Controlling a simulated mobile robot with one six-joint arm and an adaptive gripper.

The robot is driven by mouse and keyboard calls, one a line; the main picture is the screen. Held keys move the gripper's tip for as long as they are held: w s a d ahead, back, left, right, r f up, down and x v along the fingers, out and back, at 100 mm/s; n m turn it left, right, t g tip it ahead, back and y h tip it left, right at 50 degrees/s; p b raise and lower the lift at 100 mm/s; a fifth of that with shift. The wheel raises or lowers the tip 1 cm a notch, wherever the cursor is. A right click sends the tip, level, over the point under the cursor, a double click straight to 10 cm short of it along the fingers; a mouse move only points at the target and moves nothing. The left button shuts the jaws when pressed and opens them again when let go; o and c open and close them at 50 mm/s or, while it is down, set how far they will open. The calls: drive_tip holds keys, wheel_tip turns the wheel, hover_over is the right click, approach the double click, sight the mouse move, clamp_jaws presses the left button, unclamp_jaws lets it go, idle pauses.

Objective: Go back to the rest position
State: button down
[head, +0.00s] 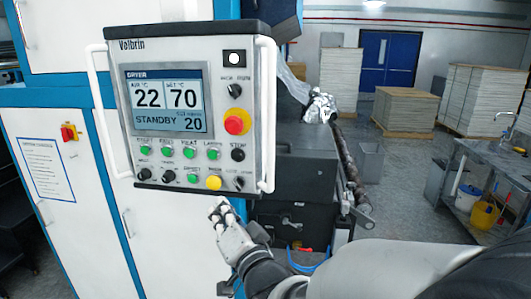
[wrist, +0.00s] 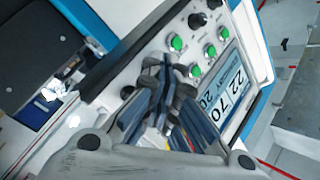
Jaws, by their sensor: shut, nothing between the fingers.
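My gripper (head: 218,209) is shut and empty in the head view, just below the lower edge of the control panel (head: 197,53). In the wrist view the gripper fingers (wrist: 166,75) are closed together in front of the panel (wrist: 262,45), which appears tilted. The gap between fingertips and panel is hard to judge. The panel's screen (head: 165,100) reads DRYER, 22 and 70, with STANDBY 20. Green buttons, black knobs, a yellow button (head: 214,183) and a red emergency stop (head: 237,122) sit on the panel.
White handles (head: 266,115) flank the panel. White cabinet doors (head: 50,165) stand behind at left. A dark machine with a roller (head: 350,170) lies right of the panel. A metal table (head: 483,157) and paper stacks (head: 480,100) stand farther right, with open floor between.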

drive_tip(key=s+d+f+n+g+h+b, duration=0.1)
drive_tip(key=s+d+f+g+h, duration=0.2)
drive_tip(key=d, duration=0.7)
drive_tip(key=s+d+f+g+h+b, duration=0.1)
drive_tip(key=s+d+f+h, duration=0.3)
drive_tip(key=d, duration=0.5)
drive_tip(key=s+d+f+n+g+h, duration=0.1)
drive_tip(key=s+d+f+g, duration=0.1)
drive_tip(key=s, duration=0.8)
drive_tip(key=s+d+f+n+g+h, duration=0.1)
drive_tip(key=s+d+f+g+h, duration=0.1)
drive_tip(key=s+d, duration=0.4)
drive_tip(key=s+f+g+b, duration=0.1)
drive_tip(key=s+g, duration=0.1)
drive_tip(key=s, duration=0.2)
drive_tip(key=shift+d+g, duration=0.15)
drive_tip(key=shift+g, duration=0.25)
